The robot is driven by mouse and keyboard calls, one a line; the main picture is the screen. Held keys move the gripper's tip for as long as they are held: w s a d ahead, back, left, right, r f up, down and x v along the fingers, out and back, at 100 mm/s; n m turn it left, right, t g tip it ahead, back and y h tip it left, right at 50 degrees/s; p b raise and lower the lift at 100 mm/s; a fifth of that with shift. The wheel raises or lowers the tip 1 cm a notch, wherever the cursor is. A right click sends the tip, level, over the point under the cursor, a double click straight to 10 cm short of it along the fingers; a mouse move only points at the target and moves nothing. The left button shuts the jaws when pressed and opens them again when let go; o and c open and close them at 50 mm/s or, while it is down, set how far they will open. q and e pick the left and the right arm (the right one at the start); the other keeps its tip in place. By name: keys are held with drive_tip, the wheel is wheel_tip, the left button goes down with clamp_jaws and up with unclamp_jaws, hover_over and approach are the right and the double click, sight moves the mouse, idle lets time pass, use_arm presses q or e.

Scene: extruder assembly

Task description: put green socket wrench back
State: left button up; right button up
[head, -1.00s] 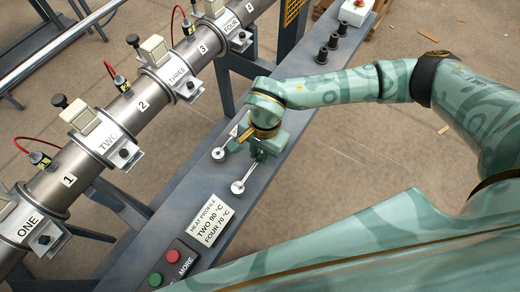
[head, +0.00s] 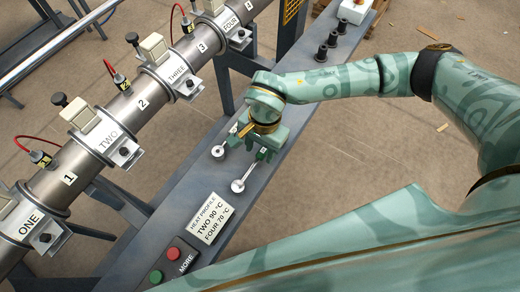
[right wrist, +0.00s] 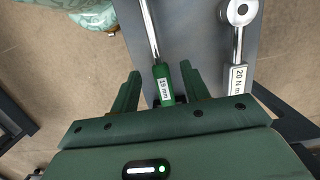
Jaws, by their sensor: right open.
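The green socket wrench (right wrist: 163,85), marked 19 mm, lies on the grey bench beam with its green handle end between my right gripper's fingers. In the head view its round metal head (head: 238,186) and shaft show, and the hand partly covers the handle. My right gripper (head: 262,155) is open above the beam. In the right wrist view the open gripper (right wrist: 161,88) has a finger on each side of the handle, with visible gaps. A second wrench (right wrist: 237,70), labelled 20 N m, lies beside it, and its head (head: 218,152) shows farther from me. My left gripper is out of view.
The heat profile sign (head: 209,218) and a red and green button box (head: 174,260) are on the near part of the beam. Several black knobs (head: 322,53) stand farther along it. The numbered metal barrel (head: 125,115) with clamps runs along the left.

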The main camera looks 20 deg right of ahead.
use_arm(q)
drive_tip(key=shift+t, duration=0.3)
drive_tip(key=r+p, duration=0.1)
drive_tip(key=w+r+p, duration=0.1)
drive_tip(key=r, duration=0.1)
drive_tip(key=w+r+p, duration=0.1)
drive_tip(key=p, duration=0.1)
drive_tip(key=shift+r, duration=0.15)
use_arm(e)
wheel_tip(320, 180, up, 15)
drive_tip(key=w+d, duration=0.1)
drive_tip(key=shift+d+f, duration=0.15)
drive_tip(key=shift+d, duration=0.25)
drive_tip(key=shift+w, duration=0.1)
